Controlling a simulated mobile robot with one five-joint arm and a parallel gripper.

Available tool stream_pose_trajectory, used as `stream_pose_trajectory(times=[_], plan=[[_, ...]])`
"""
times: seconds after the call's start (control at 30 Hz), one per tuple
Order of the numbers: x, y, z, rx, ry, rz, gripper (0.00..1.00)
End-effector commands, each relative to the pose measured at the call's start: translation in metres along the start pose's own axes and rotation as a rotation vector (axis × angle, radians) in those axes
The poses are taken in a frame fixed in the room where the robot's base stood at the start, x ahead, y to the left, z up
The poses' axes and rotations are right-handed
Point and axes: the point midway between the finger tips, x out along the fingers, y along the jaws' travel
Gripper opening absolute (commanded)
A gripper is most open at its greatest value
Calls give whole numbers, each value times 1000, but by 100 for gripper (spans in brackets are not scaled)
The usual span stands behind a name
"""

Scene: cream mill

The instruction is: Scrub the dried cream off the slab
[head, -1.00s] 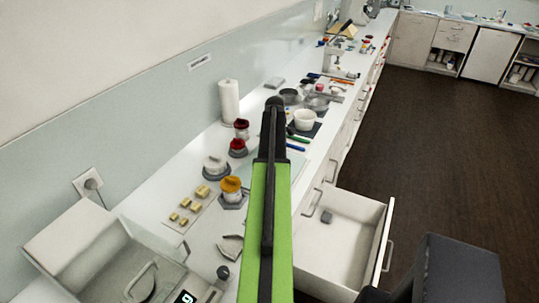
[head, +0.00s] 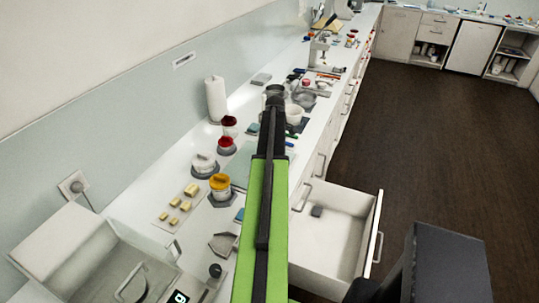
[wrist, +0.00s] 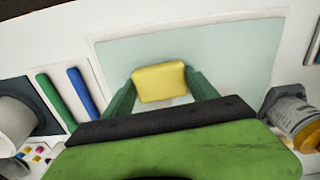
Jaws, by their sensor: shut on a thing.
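In the wrist view my gripper (wrist: 160,84) is shut on a yellow sponge (wrist: 158,82), held between its two green fingers. The pale green slab (wrist: 235,55) lies below and around the sponge in that view. I cannot tell whether the sponge touches it. A paler patch (wrist: 180,101) shows just below the sponge, partly hidden by it and the gripper; I cannot tell if it is dried cream. In the head view part of the slab (head: 240,172) shows left of my green arm, which hides the rest. The sponge is hidden there.
A white bowl (head: 294,114) and pens, one green (wrist: 52,97) and one blue (wrist: 83,93), lie beside the slab. A yellow-lidded jar (head: 220,185) and red-topped jars (head: 227,145) stand on the counter. An open drawer (head: 340,265) juts out at the right.

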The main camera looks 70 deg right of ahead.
Motion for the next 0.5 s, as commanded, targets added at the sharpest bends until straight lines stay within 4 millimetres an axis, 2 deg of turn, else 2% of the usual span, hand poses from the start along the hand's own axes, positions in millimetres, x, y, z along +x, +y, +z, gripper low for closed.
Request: stream_pose_trajectory(times=[0.1, 0.37, 0.5], plan=[[0, -1, 12, 3, -1, 0, 35], [-1, -1, 11, 1, 1, 0, 35], [-10, -1, 11, 0, 1, 0, 35]])
